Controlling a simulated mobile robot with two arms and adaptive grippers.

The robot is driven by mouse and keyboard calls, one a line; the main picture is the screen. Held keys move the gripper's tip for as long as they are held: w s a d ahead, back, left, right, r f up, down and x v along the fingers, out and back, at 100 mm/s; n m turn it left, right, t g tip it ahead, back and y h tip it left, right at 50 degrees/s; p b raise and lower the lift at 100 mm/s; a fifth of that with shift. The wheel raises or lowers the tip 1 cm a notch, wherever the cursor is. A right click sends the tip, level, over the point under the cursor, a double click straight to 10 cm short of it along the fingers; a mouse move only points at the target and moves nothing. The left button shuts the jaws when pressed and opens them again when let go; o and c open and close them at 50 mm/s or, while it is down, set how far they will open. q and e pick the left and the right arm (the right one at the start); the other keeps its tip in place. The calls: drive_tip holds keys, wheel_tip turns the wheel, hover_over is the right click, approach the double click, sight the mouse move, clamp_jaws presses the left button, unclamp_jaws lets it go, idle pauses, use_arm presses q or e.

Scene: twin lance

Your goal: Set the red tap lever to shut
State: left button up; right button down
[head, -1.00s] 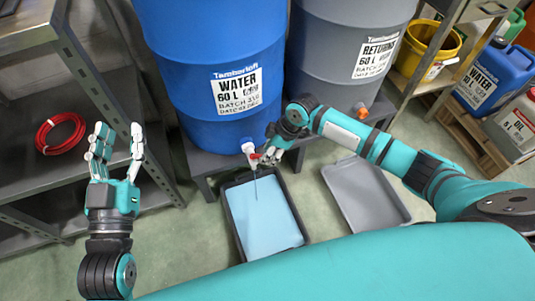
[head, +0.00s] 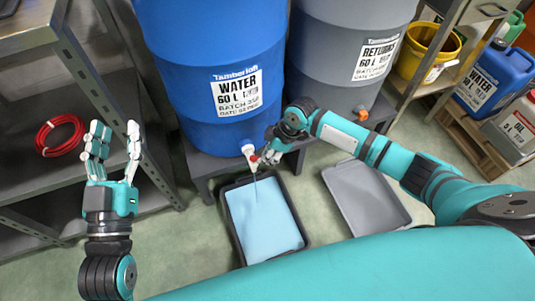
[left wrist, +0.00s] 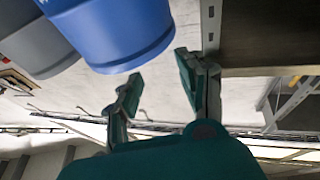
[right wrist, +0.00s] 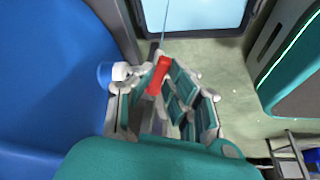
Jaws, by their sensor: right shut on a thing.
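The white tap (head: 248,150) sits low on the front of the blue water barrel (head: 205,65). Its red lever (right wrist: 158,76) shows in the right wrist view, between the fingers of my right gripper (right wrist: 172,92). My right gripper (head: 264,159) is shut on the lever, and its fingers hide part of it. A thin stream (right wrist: 164,25) runs down from the tap into the dark tray (head: 235,231), which holds light blue liquid. My left gripper (head: 116,138) is open and empty, left of the barrel and away from the tap.
A grey barrel (head: 335,60) with an orange tap (head: 362,114) stands to the right, above an empty grey tray (head: 370,200). A metal shelf (head: 30,160) with a red cable coil (head: 60,135) stands at the left. A yellow bucket (head: 415,60) and jugs are at the far right.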

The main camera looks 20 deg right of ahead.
use_arm(q)
drive_tip(key=r+t, duration=0.1)
drive_tip(key=s+r, duration=0.1)
drive_tip(key=r+t+h+b, duration=0.1)
drive_tip(key=r, duration=0.1)
drive_tip(key=shift+s+t, duration=0.3)
drive_tip(key=shift+s, duration=0.1)
use_arm(e)
drive_tip(key=n, duration=0.1)
drive_tip(key=w+n+g, duration=0.1)
drive_tip(key=n, duration=0.1)
drive_tip(key=w+n+g, duration=0.1)
drive_tip(key=n, duration=0.1)
drive_tip(key=shift+d, duration=0.2)
drive_tip(key=c, duration=1.3)
unclamp_jaws()
drive_tip(key=v, duration=1.2)
drive_tip(key=shift+d, duration=0.15)
